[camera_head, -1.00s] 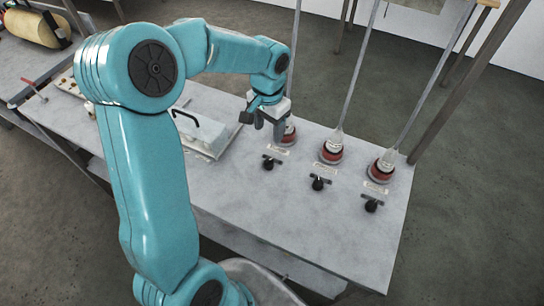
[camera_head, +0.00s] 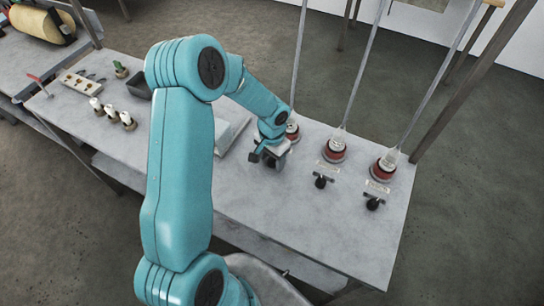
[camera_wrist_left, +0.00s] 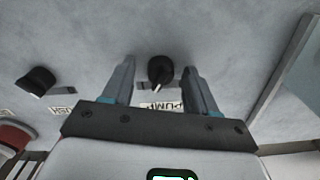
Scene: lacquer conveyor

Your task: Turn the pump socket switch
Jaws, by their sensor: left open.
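The pump socket switch is a black knob (camera_wrist_left: 160,70) on the grey table, with a label reading PUMP (camera_wrist_left: 165,105) beside it in the left wrist view. My left gripper (camera_head: 270,158) is low over the table and open. Its two fingers stand on either side of the knob in the left wrist view, with a gap on each side. I cannot tell how far the fingertips are from the table. In the head view the gripper hides this knob. The red socket (camera_head: 292,132) behind it is partly covered. My right gripper is not in view.
Two similar black knobs (camera_head: 321,182) (camera_head: 373,204) with labels stand to the right, each before a red socket (camera_head: 334,150) (camera_head: 383,166) with a cable going up. A pale box (camera_head: 232,125) is partly behind my arm. The front right table (camera_head: 340,235) is clear.

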